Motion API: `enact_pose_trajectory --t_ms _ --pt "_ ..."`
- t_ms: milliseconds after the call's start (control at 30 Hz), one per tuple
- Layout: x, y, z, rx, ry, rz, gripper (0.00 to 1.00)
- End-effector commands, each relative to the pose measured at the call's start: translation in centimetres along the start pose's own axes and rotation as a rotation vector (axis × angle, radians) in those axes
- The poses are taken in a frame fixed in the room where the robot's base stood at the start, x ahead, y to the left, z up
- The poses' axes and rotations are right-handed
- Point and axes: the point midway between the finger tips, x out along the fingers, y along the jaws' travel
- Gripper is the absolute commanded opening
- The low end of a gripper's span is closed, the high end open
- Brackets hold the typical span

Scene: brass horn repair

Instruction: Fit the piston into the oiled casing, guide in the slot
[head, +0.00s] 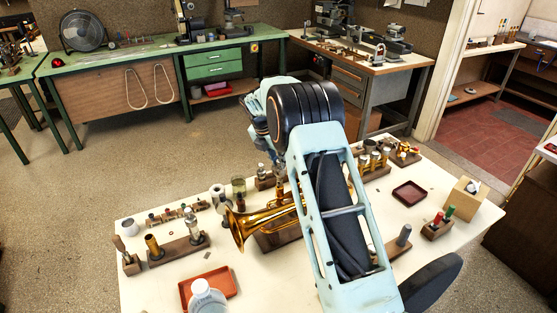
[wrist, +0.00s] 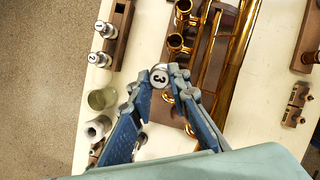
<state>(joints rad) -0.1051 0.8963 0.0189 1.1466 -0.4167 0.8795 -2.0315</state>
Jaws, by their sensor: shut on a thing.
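In the wrist view my gripper (wrist: 160,78) is shut on a piston (wrist: 159,76), whose silver top cap carries a 3. The piston's body below the cap is mostly hidden by the fingers. The brass trumpet (wrist: 205,70) lies beside and beneath it, on a wooden block. Two open valve casings, one (wrist: 183,8) at the top and one (wrist: 175,43) nearer, face up. Brass shows just under the right finger; I cannot tell whether the piston's lower end is in a casing. The guide and slot are not visible. In the head view my arm covers much of the trumpet (head: 262,222).
A wooden rack (wrist: 117,35) holds pistons marked 1 and 2. A green-tinted jar (wrist: 102,98) and a white roll (wrist: 97,129) stand left of the fingers.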

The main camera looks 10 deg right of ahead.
Motion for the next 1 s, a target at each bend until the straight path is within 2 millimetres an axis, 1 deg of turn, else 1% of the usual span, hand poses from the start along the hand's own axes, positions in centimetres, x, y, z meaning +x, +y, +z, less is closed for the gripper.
enact_pose_trajectory --t_ms 1000 --pt "2.9 0.0 -1.2 0.000 -0.001 0.000 0.00"
